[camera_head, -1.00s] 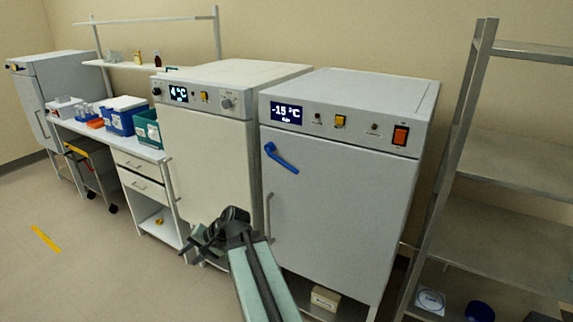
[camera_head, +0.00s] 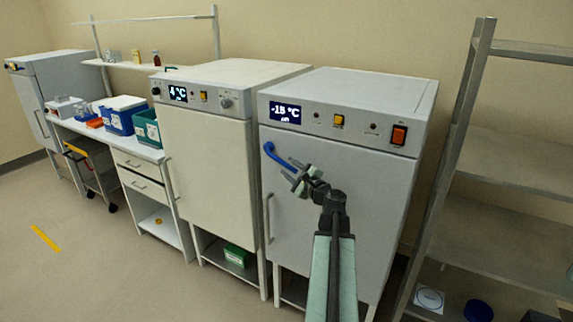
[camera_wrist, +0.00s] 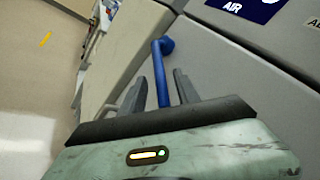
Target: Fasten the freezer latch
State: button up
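The freezer (camera_head: 345,190) is the grey cabinet with a -15 °C display, and its door looks closed. Its latch is a blue lever (camera_head: 269,149) at the door's upper left, slanting down to the right from its pivot. My gripper (camera_head: 290,167) is at the lever's lower end. In the wrist view the blue lever (camera_wrist: 162,75) runs down between the two grey fingers (camera_wrist: 160,95), with space visible on both sides. The fingers are apart and not closed on it. The lever's lower tip is hidden behind my gripper's body.
A vertical door handle (camera_head: 268,217) is below the latch. A cream 4 °C cabinet (camera_head: 210,165) stands close on the left. A metal shelf rack (camera_head: 455,160) stands at the right. Open floor (camera_head: 90,270) lies at the front left.

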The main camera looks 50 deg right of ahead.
aim_at(287, 166)
jog(key=x, duration=0.4)
jog(key=shift+s, duration=0.1)
grip_shut()
dwell(1.1)
